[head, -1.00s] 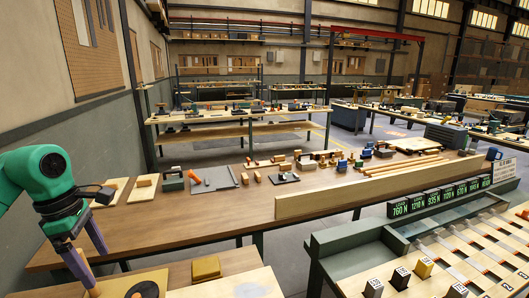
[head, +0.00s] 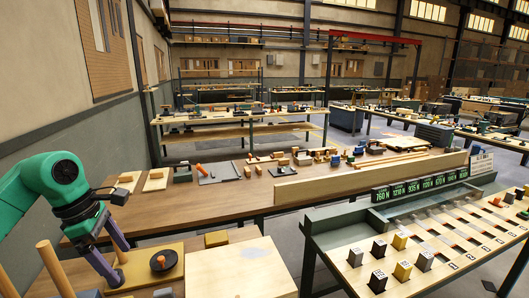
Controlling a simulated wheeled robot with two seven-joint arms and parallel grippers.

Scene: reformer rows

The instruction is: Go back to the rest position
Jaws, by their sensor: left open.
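My left gripper (head: 121,264) hangs at the lower left on its green arm, with its two purple-grey fingers apart and pointing down. It is open. Its fingertips are over or beside the yellow board (head: 172,280); I cannot tell whether they touch it. A short wooden peg (head: 119,250) shows between or behind the fingers. A black disc with an orange knob (head: 162,262) lies on the same board, just right of the fingers. My right gripper is not in view.
Tall wooden posts (head: 55,268) stand left of the gripper. A yellow block (head: 216,239) lies beyond the board. A long bench (head: 200,220) crosses behind, with a wooden rail (head: 350,180). A green-framed table with metal and yellow blocks (head: 400,241) stands at right.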

